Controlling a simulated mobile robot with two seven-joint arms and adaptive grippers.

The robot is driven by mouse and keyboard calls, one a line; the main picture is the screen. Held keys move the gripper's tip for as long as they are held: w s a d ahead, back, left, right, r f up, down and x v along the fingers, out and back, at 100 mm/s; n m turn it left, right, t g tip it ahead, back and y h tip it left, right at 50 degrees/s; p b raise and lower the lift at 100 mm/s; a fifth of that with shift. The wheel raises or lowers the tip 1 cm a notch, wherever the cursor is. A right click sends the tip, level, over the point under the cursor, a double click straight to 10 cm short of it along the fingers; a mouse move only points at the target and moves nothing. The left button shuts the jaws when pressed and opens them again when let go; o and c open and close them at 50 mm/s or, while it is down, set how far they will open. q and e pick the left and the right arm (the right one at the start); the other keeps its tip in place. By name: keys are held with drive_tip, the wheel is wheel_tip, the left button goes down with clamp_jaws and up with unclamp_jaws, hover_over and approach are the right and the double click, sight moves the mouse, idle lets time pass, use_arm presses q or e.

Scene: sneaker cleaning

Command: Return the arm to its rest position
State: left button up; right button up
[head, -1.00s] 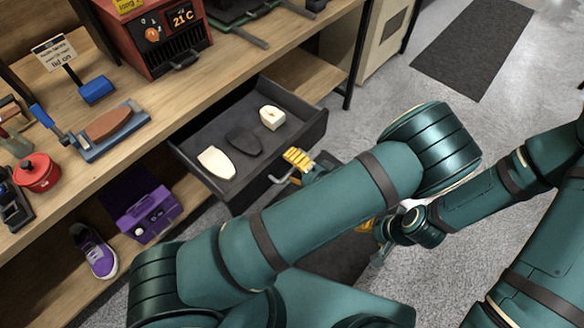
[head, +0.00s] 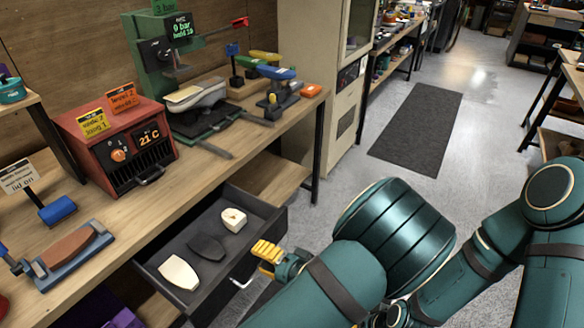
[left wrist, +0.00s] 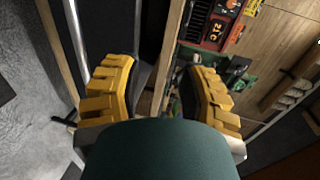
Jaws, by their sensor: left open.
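My left gripper (head: 268,251) shows its yellow fingers just right of the open drawer (head: 157,256), near the drawer's front. In the left wrist view the two yellow fingers of my left gripper (left wrist: 160,82) stand well apart, with nothing between them. My left arm (head: 345,280) reaches up from the bottom of the head view, its large teal joint in front. My right arm (head: 450,285) shows at the lower right; its gripper is out of sight.
The drawer holds a cream sole-shaped piece (head: 179,272), a dark one (head: 206,247) and a pale block (head: 233,219). On the bench stand a red heater box (head: 115,140) and a green press (head: 160,55). Open floor with a dark mat (head: 418,128) lies to the right.

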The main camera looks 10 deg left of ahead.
use_arm(q)
drive_tip(key=s+d+f+n+g+h, duration=0.1)
drive_tip(key=s+f+n+g+h, duration=0.1)
drive_tip(key=s+f+g+h, duration=1.05)
drive_tip(key=s+d+f+n+t+h, duration=0.1)
drive_tip(key=s+d+f+t+h, duration=0.15)
drive_tip(key=d, duration=0.25)
drive_tip(key=w+r+n+t+h, duration=0.2)
drive_tip(key=w+n+t+h, duration=0.1)
drive_tip(key=w+t, duration=0.2)
drive_tip(key=shift+w+a+t, duration=0.35)
drive_tip(key=shift+a+t, duration=0.1)
drive_tip(key=shift+t, duration=0.05)
